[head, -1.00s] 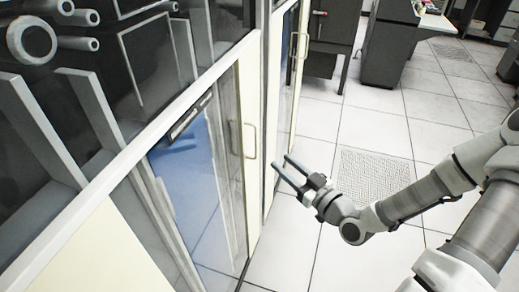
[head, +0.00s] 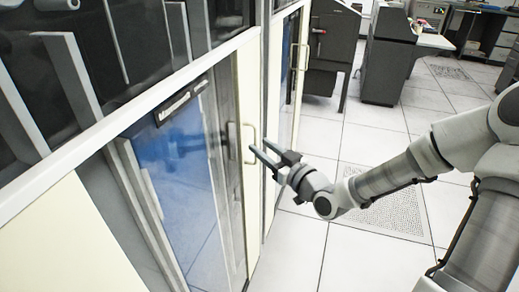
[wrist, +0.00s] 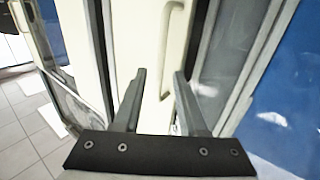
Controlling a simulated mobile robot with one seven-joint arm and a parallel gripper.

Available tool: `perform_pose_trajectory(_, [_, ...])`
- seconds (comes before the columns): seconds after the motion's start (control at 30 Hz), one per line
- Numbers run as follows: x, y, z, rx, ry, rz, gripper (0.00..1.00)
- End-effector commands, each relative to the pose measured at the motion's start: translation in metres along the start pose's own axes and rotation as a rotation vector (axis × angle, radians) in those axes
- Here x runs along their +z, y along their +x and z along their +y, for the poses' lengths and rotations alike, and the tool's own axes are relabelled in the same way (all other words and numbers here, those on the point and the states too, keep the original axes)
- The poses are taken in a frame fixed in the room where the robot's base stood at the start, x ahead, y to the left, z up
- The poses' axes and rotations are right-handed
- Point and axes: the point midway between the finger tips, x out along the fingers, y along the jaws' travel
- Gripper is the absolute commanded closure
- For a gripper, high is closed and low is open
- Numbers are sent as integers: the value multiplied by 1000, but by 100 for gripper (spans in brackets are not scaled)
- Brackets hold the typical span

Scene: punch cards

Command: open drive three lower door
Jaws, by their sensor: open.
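The lower door (head: 185,165) is a dark-framed glass panel with a blue tint and a cream strip down its right side. A slim cream handle (head: 254,138) stands out from that strip; it also shows in the wrist view (wrist: 173,42). My gripper (head: 258,146) is open and empty, with its two fingers pointing at the cabinet front. In the head view its fingertips overlap the handle's lower part. In the wrist view (wrist: 160,72) the handle's lower end lies between the fingers. I cannot tell whether they touch it.
Another cabinet door with a similar handle (head: 304,58) is farther along the row. Dark equipment cabinets (head: 388,50) stand at the back. The tiled floor (head: 350,135) right of the cabinets is open, with a perforated tile under my arm.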

Motion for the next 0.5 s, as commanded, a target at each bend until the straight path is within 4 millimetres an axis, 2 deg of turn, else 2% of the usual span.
perform_pose_trajectory(0.2, [0,17,0,-1,-1,0,59])
perform_pose_trajectory(0.5, [0,18,0,0,-1,0,61])
